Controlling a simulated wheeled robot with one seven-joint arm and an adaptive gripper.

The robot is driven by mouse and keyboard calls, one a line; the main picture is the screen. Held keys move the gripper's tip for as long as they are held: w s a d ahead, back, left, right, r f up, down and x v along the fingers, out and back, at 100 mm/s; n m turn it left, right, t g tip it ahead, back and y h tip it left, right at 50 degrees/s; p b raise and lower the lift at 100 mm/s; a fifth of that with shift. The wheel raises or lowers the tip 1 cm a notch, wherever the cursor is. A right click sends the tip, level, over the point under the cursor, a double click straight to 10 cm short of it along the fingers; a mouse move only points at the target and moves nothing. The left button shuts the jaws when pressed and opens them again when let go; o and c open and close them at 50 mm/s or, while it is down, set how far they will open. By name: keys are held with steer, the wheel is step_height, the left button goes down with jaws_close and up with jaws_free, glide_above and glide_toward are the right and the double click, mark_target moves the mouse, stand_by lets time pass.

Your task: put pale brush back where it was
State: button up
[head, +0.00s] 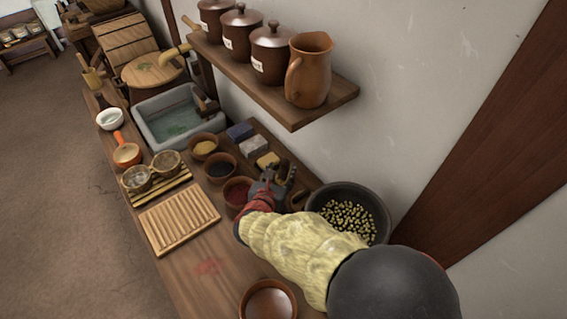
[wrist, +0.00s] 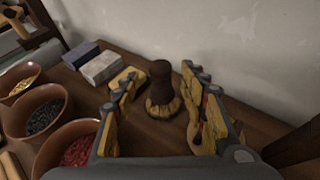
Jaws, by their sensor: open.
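A brush (wrist: 160,88) with a dark brown handle and pale yellow bristles stands upright, bristles down, on the wooden counter in the wrist view. My gripper (wrist: 158,90) is open, with one finger to each side of the brush in that view. The fingers appear apart from it; how far the brush lies between them in depth I cannot tell. In the head view my gripper (head: 276,181) is over the counter's wall side, between the red-powder bowl and the big dark bowl. There the brush is hard to tell from the dark fingers.
Bowls of red (head: 238,190), dark (head: 220,168) and yellow (head: 204,146) stuff stand left of my gripper. Blue, grey and yellow blocks (head: 268,159) lie by the wall. A dark bowl of greenish pieces (head: 324,193) stands right. A shelf (head: 315,110) with jars overhangs the counter.

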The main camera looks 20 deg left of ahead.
steer(key=p+v, duration=0.1)
steer(key=v, duration=0.6)
steer(key=shift+s+p, duration=0.3)
steer(key=shift+p, duration=0.05)
